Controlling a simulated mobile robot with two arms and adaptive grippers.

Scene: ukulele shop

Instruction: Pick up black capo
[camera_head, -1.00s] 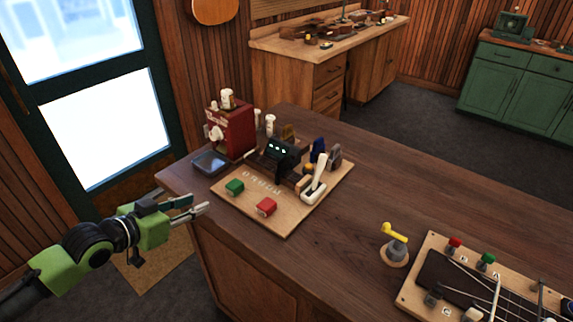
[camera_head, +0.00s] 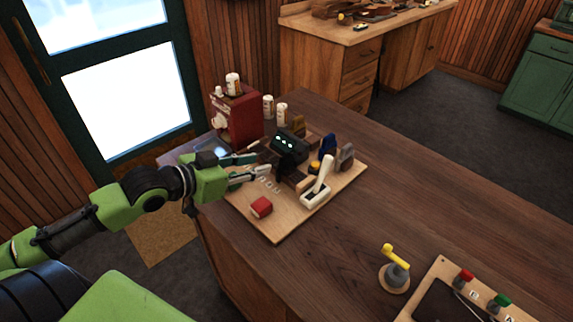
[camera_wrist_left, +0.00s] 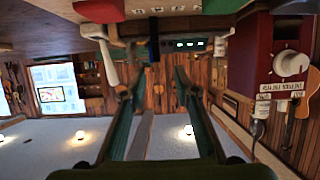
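A small black piece, seemingly the black capo (camera_head: 286,163), stands upright on the wooden board (camera_head: 277,232), just in front of a black box with green lights (camera_head: 290,141). In the wrist view, a narrow black upright shape (camera_wrist_left: 153,40), likely the same piece, lies ahead between the finger lines. My left gripper (camera_head: 264,166) is over the board, its fingertips pointing at the black piece from the left. Its fingers (camera_wrist_left: 152,82) are apart with nothing between them. Whether a fingertip touches the piece is unclear. My right gripper is out of view.
A red block (camera_head: 261,207) lies near the board's front. A white lever (camera_head: 321,178) stands right of the black piece, with blue (camera_head: 328,146) and grey (camera_head: 346,155) pieces behind. A red machine (camera_head: 238,118) stands behind the gripper. The counter's middle is clear.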

